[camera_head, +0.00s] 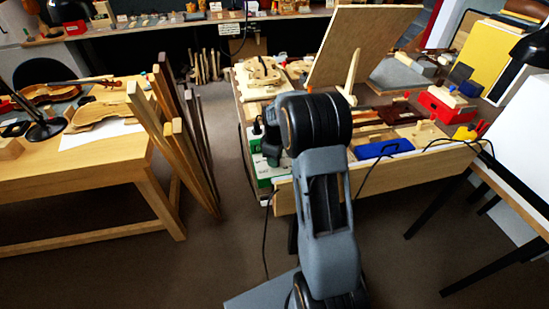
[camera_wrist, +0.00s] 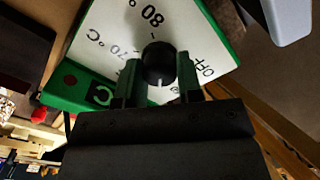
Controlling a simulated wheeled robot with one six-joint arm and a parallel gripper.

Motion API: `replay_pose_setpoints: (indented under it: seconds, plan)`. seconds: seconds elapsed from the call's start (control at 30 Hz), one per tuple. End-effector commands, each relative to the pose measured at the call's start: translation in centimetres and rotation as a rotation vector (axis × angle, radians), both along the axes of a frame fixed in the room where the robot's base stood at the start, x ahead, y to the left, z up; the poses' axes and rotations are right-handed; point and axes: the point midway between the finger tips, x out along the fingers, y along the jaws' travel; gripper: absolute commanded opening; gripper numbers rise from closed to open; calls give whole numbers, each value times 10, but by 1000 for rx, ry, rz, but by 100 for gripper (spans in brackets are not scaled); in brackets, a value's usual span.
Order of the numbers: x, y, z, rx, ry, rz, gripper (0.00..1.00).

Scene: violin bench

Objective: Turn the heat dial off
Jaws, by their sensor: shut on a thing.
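In the wrist view the heat dial (camera_wrist: 159,64) is a round black knob with a pale pointer mark on its near side. It sits on a white label plate (camera_wrist: 113,38) printed with "80", "70 °C" and "OFF", set in a green housing (camera_wrist: 76,88). My gripper (camera_wrist: 158,75) has one finger on each side of the knob and is shut on it. The pointer mark faces toward my gripper, between the 70 and OFF prints. In the head view the green and white unit (camera_head: 262,170) stands at the left end of the bench, partly hidden behind my arm.
The bench (camera_head: 420,170) carries a tilted board (camera_head: 362,40), a blue item (camera_head: 384,148) and a red box (camera_head: 440,108). Wooden strips (camera_head: 180,140) lean against the left table (camera_head: 90,165). Dark cables hang in front of the bench. The floor between the tables is open.

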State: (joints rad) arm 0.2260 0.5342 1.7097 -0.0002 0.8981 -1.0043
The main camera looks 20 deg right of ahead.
Motion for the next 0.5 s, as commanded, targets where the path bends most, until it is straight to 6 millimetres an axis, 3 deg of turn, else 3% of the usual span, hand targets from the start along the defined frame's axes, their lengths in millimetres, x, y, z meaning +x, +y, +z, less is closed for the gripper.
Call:
replay_pose_setpoints:
  seconds: [0.5]
  plan:
    - [1, 0, 1, 0, -3, 251, 10]
